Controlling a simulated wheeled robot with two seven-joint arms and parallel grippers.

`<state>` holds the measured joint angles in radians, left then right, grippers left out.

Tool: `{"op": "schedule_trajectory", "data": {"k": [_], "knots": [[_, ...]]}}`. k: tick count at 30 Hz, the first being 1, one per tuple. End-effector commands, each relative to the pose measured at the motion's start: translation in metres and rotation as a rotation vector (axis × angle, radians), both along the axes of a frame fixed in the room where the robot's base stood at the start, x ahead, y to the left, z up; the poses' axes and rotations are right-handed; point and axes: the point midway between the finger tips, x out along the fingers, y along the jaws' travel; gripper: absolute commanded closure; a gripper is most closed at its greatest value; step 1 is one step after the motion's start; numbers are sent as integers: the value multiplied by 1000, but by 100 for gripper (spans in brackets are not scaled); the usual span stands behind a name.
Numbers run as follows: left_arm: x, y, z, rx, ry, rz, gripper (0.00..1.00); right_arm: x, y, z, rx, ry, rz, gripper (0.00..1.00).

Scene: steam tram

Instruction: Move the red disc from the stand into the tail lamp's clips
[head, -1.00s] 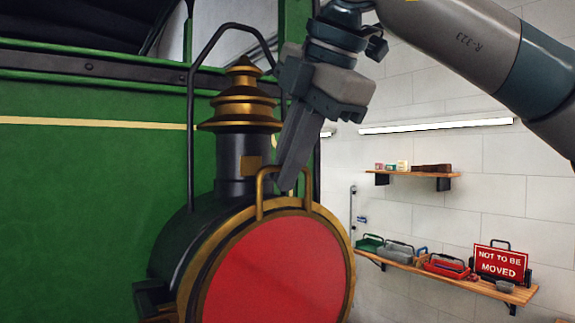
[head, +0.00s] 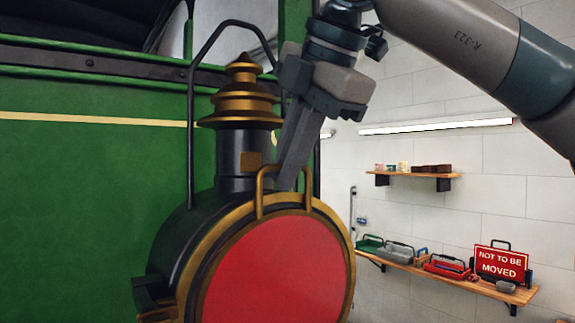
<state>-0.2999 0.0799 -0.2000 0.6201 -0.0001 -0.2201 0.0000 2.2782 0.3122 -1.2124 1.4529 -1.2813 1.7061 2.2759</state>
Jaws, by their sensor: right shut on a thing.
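The red disc (head: 279,268) has a brass rim and a brass loop handle on top. It stands upright over the front of the tail lamp (head: 182,238), a dark round body with a brass-ringed chimney. My right gripper (head: 288,182) comes down from above and is shut on the disc's handle. The lamp's clips are mostly hidden behind the disc; a dark bracket with brass shows at the lower left. I cannot tell whether the disc sits in the clips. My left gripper is not in view.
The green tram side (head: 90,200) fills the left. A wire handle (head: 192,110) arches over the lamp's chimney. On the right wall, a lower shelf (head: 450,273) bears trays and a "NOT TO BE MOVED" sign (head: 500,262). A small shelf (head: 412,174) hangs above it.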

Motion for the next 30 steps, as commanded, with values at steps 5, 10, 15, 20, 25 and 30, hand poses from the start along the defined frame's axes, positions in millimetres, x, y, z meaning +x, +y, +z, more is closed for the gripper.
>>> {"op": "schedule_trajectory", "data": {"k": [5, 10, 15, 20, 25, 30], "knots": [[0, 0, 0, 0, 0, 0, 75, 0, 0, 1, 1, -2, 0, 100], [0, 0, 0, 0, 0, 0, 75, 0, 0, 1, 1, -2, 0, 74], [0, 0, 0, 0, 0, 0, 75, 0, 0, 1, 1, -1, 0, 71], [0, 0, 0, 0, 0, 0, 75, 0, 0, 0, -1, 0, 1, 52], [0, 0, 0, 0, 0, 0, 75, 0, 0, 0, 0, 0, 1, 52], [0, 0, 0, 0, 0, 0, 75, 0, 0, 0, 0, 0, 0, 52]]}}
